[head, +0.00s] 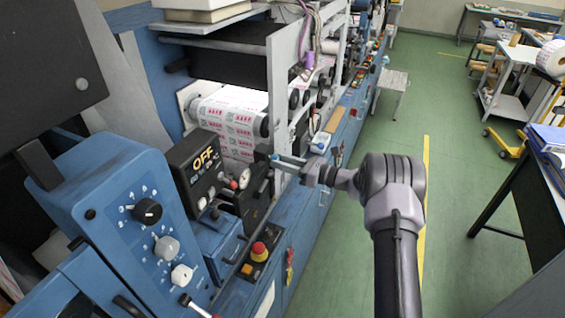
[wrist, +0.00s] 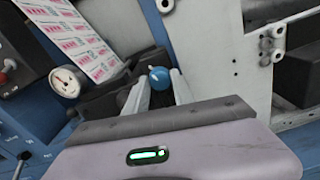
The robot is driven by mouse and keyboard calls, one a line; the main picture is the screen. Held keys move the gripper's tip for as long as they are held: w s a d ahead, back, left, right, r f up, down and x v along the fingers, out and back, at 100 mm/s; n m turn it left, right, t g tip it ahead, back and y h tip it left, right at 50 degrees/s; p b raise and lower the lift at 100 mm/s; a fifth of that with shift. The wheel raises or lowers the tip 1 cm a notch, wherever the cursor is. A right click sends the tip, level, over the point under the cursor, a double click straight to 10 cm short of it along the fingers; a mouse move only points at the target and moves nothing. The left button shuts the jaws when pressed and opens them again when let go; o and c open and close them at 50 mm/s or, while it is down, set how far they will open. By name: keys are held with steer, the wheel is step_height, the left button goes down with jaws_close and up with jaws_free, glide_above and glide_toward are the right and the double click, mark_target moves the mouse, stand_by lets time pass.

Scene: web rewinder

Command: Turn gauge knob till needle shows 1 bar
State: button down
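The pressure gauge (wrist: 66,82) is a small round white dial at the left of the wrist view. It also shows in the head view (head: 244,178), beside the dark display box. Its needle is too small to read. A round blue knob (wrist: 160,77) shows in the wrist view, to the right of the gauge. My gripper (wrist: 162,76) is open, with one pale finger on each side of the knob; I cannot tell whether either finger touches it. In the head view my gripper (head: 276,161) reaches left to the machine, and the knob is not clearly visible there.
A display box (head: 196,162) reading OFF stands left of the gauge. A blue panel with several dials (head: 130,225) and a red emergency button (head: 259,249) are nearer. A printed web roll (head: 232,115) lies behind.

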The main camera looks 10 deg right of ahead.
steer(key=shift+b, duration=0.4)
steer(key=n+b, duration=0.9)
steer(key=b, duration=0.2)
steer(key=shift+f+n+b, duration=0.1)
steer(key=shift+n+b, duration=0.2)
steer(key=c, duration=1.1)
jaws_free()
steer(key=shift+o, duration=0.2)
